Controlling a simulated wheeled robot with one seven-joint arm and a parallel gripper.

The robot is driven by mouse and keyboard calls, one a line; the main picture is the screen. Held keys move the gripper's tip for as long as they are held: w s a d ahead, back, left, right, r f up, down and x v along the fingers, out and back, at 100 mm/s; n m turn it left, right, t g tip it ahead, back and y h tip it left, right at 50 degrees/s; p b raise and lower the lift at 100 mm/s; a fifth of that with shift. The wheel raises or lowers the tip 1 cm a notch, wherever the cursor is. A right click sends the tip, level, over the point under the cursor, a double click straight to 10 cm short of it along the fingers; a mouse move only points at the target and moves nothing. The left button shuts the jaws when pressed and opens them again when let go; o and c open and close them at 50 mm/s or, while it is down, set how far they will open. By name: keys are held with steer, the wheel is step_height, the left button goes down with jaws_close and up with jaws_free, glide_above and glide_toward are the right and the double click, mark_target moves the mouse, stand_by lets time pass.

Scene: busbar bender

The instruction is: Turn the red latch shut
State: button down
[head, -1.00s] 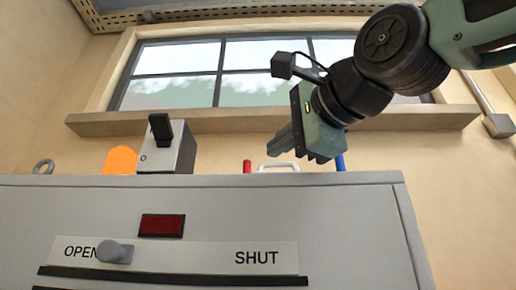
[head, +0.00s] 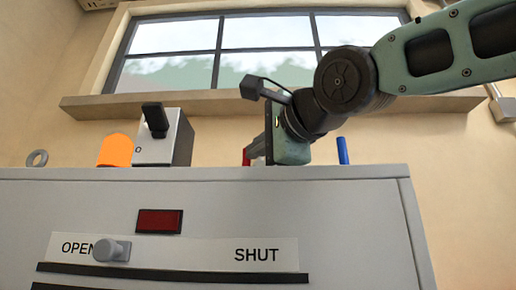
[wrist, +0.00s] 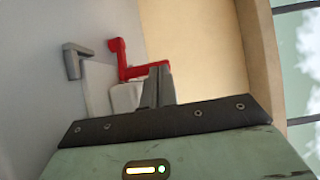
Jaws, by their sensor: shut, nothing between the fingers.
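The red latch (wrist: 121,58) is a bent red bar in the wrist view, with one arm running behind my fingertips. In the head view, only a red upright part of the latch (head: 246,156) shows above the grey cabinet's top edge, just left of my gripper (head: 258,152). My gripper's fingers (wrist: 158,84) are closed together, with nothing between them. Their tips overlap the end of the latch's lower arm in the wrist view. I cannot tell whether they touch it. The cabinet edge hides the latch's lower part in the head view.
A grey bent handle (wrist: 76,58) is left of the latch. The cabinet (head: 350,220) carries a grey knob (head: 111,250) at OPEN on an OPEN–SHUT plate. A switch box (head: 165,137), orange dome (head: 115,151), grey ring (head: 37,158) and blue rod (head: 343,151) stand above its edge.

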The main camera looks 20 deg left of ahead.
steer(key=shift+w+a+f+b, duration=0.1)
steer(key=shift+w+f+b, duration=0.15)
steer(key=shift+w+b, duration=0.15)
steer(key=shift+w+d+r, duration=0.2)
steer(key=shift+w+r, duration=0.1)
steer(key=shift+w, duration=0.1)
steer(key=shift+r, duration=0.1)
